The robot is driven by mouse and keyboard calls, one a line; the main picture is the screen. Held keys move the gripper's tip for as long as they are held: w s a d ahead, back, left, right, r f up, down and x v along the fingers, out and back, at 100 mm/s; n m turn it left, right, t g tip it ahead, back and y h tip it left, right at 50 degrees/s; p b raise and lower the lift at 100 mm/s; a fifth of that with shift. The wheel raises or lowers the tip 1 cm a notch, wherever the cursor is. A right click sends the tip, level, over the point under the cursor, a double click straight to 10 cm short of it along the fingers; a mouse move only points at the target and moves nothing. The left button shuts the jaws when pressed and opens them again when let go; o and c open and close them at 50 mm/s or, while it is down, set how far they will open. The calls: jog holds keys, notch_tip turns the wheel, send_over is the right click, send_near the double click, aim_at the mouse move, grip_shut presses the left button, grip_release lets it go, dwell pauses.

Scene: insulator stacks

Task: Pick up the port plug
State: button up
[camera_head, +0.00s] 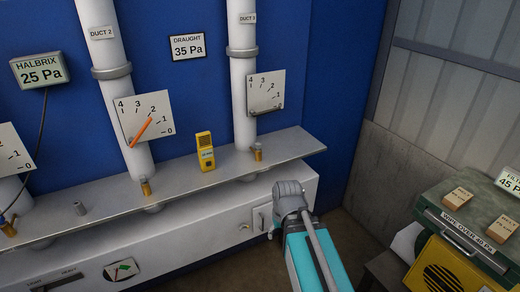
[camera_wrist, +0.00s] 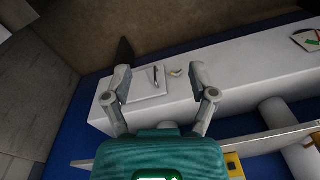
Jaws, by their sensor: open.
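I cannot tell for certain which part is the port plug. In the head view my gripper partly hides the box's right end.
The grey shelf (camera_head: 290,142) carries a yellow handheld meter (camera_head: 205,151) and brass fittings (camera_head: 257,152) below the white ducts. A green case (camera_head: 470,222) with tan labelled blocks and a yellow grille stands at right. Floor shows between box and case.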

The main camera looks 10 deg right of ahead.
jog(key=w+a+f+n+t+y+b, duration=0.25)
jog(key=w+a+y, duration=0.2)
jog(key=w, duration=0.35)
jog(key=t+b, duration=1)
jog(key=t, duration=0.4)
send_near(258, 146)
jog(key=shift+f+n+y+v, duration=0.1)
jog(key=shift+n+y+v, duration=0.05)
jog(key=shift+v, duration=0.5)
jog(key=shift+f+n+y+v, duration=0.1)
jog(key=shift+f+v, duration=0.05)
jog(key=shift+v, duration=0.45)
jog(key=shift+w+d, duration=0.15)
jog(key=shift+x, duration=4.2)
jog(key=shift+r, duration=0.1)
